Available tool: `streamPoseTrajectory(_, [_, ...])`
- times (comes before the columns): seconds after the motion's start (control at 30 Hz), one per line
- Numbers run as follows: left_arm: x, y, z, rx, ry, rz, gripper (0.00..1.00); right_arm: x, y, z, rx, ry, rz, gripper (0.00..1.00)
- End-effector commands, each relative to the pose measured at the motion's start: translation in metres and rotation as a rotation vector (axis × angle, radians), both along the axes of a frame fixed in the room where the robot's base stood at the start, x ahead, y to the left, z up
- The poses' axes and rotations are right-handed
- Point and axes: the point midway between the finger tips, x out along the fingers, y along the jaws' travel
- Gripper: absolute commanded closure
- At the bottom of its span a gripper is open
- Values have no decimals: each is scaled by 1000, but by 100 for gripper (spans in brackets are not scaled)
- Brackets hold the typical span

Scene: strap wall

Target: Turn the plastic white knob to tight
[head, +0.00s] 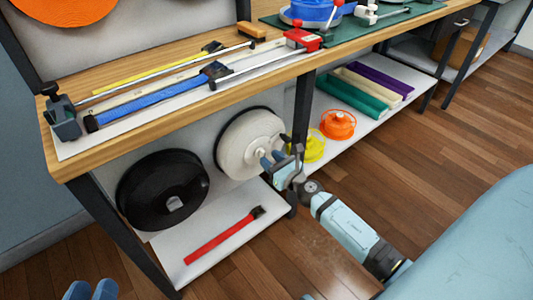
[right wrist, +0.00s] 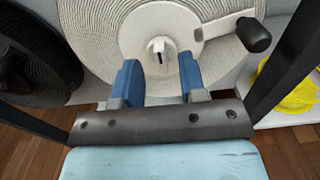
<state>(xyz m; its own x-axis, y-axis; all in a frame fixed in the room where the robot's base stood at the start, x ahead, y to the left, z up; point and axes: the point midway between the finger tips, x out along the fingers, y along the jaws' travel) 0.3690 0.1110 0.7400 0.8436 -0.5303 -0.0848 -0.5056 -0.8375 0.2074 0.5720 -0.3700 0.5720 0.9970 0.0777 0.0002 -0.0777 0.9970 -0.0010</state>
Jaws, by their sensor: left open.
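In the head view, the right gripper (head: 270,159) partly covers the reel's hub. My left gripper (head: 92,291) is open at the bottom left edge, with only its blue fingertips showing.
A crank arm with a black handle (right wrist: 258,35) sticks out on the reel's right. A black reel (head: 160,190) stands to the left, with a red tool (head: 222,236) on the shelf below. A dark table leg (head: 303,110) is close to my right gripper.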

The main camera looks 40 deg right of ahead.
Motion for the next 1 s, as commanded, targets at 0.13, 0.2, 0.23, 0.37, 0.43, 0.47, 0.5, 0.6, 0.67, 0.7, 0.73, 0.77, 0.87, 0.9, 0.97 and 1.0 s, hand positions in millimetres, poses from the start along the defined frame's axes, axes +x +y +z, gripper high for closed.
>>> streamPoseTrajectory(0.13, [0, 0, 1, -2, -3, 2, 57, 17, 2, 0, 1, 0, 0, 62])
streamPoseTrajectory(0.2, [0, 0, 1, -2, -3, 2, 57, 21, 2, 0, 1, 0, 0, 62])
streamPoseTrajectory(0.23, [0, 0, 1, -2, -4, 2, 57, 23, 2, 0, 1, 0, 0, 62])
streamPoseTrajectory(0.37, [0, 0, 2, -4, -7, 3, 57, 24, 2, -1, 1, 1, 0, 62])
streamPoseTrajectory(0.43, [0, 0, 2, -4, -7, 3, 57, 24, 2, -1, 1, 1, 0, 62])
streamPoseTrajectory(0.47, [0, 0, 2, -4, -7, 3, 57, 24, 2, -1, 1, 1, 0, 62])
streamPoseTrajectory(0.5, [0, 0, 2, -4, -7, 3, 57, 24, 2, -1, 1, 0, 0, 62])
streamPoseTrajectory(0.6, [0, 0, 2, -4, -7, 3, 57, 24, 2, -1, 1, 0, 0, 78])
streamPoseTrajectory(0.67, [0, 0, 2, -4, -7, 3, 57, 24, 2, -1, 1, 0, 0, 92])
streamPoseTrajectory(0.7, [0, 0, 2, -4, -7, 3, 57, 24, 2, -1, 1, 0, 0, 100])
streamPoseTrajectory(0.73, [0, 0, 2, -4, -7, 3, 57, 24, 2, -1, 1, 0, 0, 100])
streamPoseTrajectory(0.77, [0, 0, 2, -4, -7, 3, 57, 24, 2, -1, 1, 0, 0, 100])
streamPoseTrajectory(0.87, [0, 0, 2, -4, -7, 3, 57, 24, 2, 0, 2, 0, 0, 100])
streamPoseTrajectory(0.9, [0, 0, 2, -4, -7, 3, 57, 24, 2, 0, 4, 0, 0, 100])
streamPoseTrajectory(0.97, [0, 0, 2, -4, -7, 3, 57, 24, 2, 0, 10, 1, 0, 100])
streamPoseTrajectory(1.0, [0, 0, 2, -4, -7, 3, 57, 24, 2, 0, 16, 1, 0, 100])
